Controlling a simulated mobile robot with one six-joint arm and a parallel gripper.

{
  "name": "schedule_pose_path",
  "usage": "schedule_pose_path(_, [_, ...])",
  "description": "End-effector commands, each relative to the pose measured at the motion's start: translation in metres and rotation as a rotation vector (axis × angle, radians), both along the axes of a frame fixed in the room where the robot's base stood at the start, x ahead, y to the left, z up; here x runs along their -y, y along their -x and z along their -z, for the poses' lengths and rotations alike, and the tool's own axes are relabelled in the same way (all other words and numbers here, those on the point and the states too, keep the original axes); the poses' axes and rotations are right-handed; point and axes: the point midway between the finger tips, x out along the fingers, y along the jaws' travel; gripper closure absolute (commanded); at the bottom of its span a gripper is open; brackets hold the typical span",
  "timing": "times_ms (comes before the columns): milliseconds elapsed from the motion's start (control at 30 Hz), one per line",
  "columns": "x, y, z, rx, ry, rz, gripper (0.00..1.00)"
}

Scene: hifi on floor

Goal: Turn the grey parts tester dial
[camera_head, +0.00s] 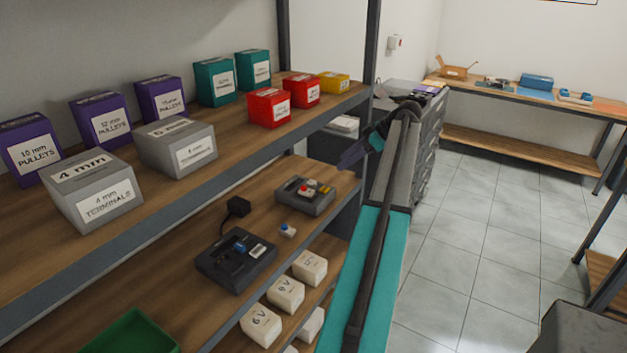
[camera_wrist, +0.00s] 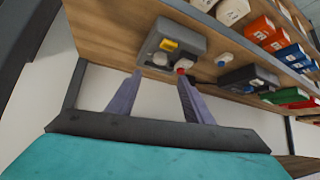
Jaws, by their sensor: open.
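The parts tester, a grey box (camera_head: 318,207), sits on the middle shelf near its right end. It also shows in the wrist view (camera_wrist: 188,33), where it has a yellow label, a pale grey round dial (camera_wrist: 160,58) and a red-topped control (camera_wrist: 182,69). In the head view a red top and pale parts show on it, but the dial is too small to make out clearly. My gripper (camera_wrist: 160,77) is open and empty, its two purple fingers pointing towards the tester, apart from it. In the head view my gripper (camera_head: 361,148) is right of and above the tester.
The upper shelf's edge (camera_head: 240,130) overhangs behind, carrying labelled boxes. White 6 V boxes (camera_head: 286,294) sit below. Tiled floor (camera_head: 470,230) is clear at right.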

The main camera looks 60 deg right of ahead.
Motion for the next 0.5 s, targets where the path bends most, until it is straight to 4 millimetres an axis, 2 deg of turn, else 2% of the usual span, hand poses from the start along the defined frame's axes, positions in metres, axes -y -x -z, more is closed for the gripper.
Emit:
schedule_pose_path(267, [-0.002,-0.003,0.001,0.000,-0.001,-0.002,0.54])
schedule_pose_path(500, [-0.007,-0.016,0.013,-0.001,-0.002,-0.005,0.54])
